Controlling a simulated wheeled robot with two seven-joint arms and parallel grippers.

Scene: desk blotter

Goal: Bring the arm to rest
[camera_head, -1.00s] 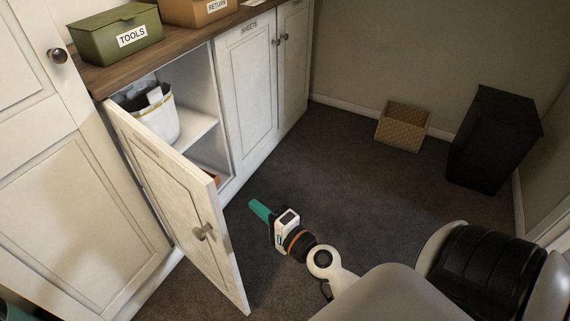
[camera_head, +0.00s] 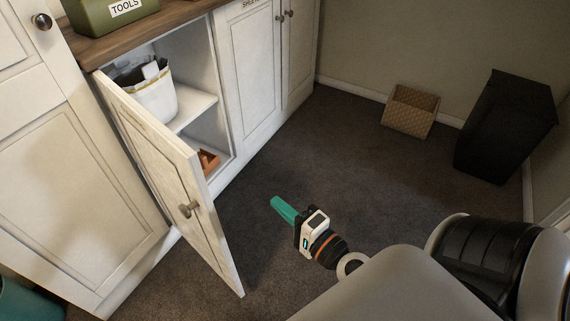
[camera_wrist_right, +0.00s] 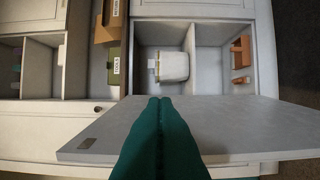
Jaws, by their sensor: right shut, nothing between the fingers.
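My right gripper (camera_head: 283,208) has teal fingers and shows in the middle of the head view, over the dark carpet, to the right of the open cabinet door (camera_head: 172,180). Its fingers are together and empty. In the right wrist view the shut teal fingers (camera_wrist_right: 160,104) point toward the open cabinet, with the door (camera_wrist_right: 225,125) crossing behind them. My right arm comes in from the lower right of the head view. My left gripper is not in view.
In the cabinet, a white basket (camera_head: 150,92) is on the upper shelf and an orange-brown item (camera_head: 208,160) sits lower. A green TOOLS box (camera_head: 108,12) stands on the counter. A woven box (camera_head: 410,111) and black bin (camera_head: 505,127) stand by the wall. Carpet between is clear.

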